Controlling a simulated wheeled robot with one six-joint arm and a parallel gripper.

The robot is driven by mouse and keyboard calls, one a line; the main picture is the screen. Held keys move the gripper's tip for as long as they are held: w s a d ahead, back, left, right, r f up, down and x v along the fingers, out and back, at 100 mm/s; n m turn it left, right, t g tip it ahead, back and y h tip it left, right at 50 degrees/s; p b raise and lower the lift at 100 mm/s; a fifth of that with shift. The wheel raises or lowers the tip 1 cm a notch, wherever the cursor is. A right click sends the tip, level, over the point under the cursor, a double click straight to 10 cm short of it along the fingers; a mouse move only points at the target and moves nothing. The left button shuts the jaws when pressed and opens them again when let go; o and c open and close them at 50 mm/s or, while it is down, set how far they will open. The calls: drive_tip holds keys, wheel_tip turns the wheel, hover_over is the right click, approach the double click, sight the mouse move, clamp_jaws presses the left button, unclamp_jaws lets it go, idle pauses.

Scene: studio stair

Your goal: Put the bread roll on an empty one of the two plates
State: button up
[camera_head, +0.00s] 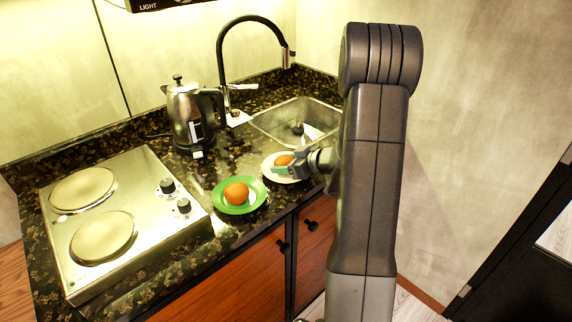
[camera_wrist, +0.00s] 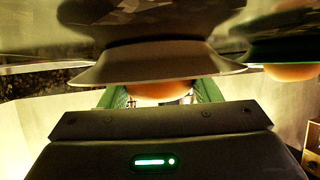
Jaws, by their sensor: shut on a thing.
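My gripper (camera_head: 284,169) is shut on the bread roll (camera_head: 285,160), an orange-brown round piece, at the white plate (camera_head: 268,162). In the wrist view the roll (camera_wrist: 160,91) sits between the green finger pads, and the white plate's rim (camera_wrist: 155,72) hides part of it. I cannot tell whether the roll rests on the plate or is just above it. The green plate (camera_head: 222,205) is nearer, to the left, and holds another round orange-brown thing (camera_head: 237,193). That thing also shows in the wrist view (camera_wrist: 290,72).
A steel kettle (camera_head: 186,112) stands behind the plates. A two-plate hob (camera_head: 130,215) is at the left. The sink (camera_head: 298,115) with a black tap (camera_head: 221,60) lies behind the white plate. The dark counter's front edge runs close to both plates.

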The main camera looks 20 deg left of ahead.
drive_tip(key=o, duration=0.7)
drive_tip(key=shift+f, duration=0.1)
drive_tip(key=shift+r, duration=0.25)
drive_tip(key=v, duration=1.2)
drive_tip(key=shift+d+f+p, duration=0.1)
drive_tip(key=shift+f+p, duration=0.05)
drive_tip(key=shift+p, duration=0.2)
